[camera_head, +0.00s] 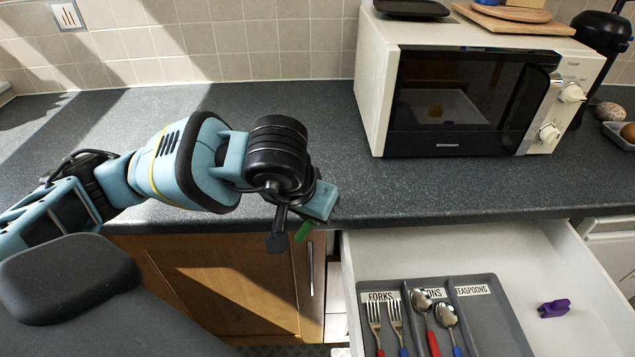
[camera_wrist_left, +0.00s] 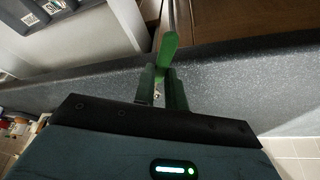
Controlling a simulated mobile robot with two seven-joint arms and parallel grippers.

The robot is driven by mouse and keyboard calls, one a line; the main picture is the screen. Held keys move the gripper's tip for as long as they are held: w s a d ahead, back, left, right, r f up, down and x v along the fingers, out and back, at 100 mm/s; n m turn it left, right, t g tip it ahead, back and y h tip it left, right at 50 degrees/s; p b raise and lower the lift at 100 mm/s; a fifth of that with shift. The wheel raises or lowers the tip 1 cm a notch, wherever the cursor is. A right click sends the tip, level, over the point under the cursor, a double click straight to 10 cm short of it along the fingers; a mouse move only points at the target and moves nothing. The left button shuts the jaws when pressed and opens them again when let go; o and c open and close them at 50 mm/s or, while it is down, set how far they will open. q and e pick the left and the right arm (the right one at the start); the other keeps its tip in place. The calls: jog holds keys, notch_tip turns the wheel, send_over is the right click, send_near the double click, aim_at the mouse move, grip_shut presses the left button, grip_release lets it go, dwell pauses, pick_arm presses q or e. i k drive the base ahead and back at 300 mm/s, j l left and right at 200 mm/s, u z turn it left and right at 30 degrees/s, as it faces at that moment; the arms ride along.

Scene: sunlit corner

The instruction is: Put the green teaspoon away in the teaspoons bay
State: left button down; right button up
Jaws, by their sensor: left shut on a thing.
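My left gripper (camera_head: 292,232) is over the front edge of the worktop, left of the open drawer. It is shut on the green teaspoon (camera_head: 304,231); only a short green piece shows beside the fingers in the head view. In the left wrist view the green handle (camera_wrist_left: 168,50) stands up between the fingertips (camera_wrist_left: 162,88), with a thin metal part beyond it. The grey cutlery tray (camera_head: 518,335) lies in the drawer. Its teaspoons bay (camera_head: 488,325), the rightmost, looks empty where visible. My right gripper is not in view.
Forks (camera_head: 375,312) lie in the left bay and spoons (camera_head: 421,300) in the middle bay, with red and blue handles. A purple object (camera_head: 553,308) lies in the drawer (camera_head: 590,275) right of the tray. A microwave (camera_head: 470,100) stands on the worktop behind.

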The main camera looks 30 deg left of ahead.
aim_at(486, 327)
jog(key=k+l+z, duration=0.2)
jog(key=l, duration=0.35)
jog(key=l+z, duration=0.2)
jog(key=l, duration=0.35)
jog(key=k+l+z, duration=0.2)
jog(key=l, duration=0.4)
jog(key=i+j, duration=0.05)
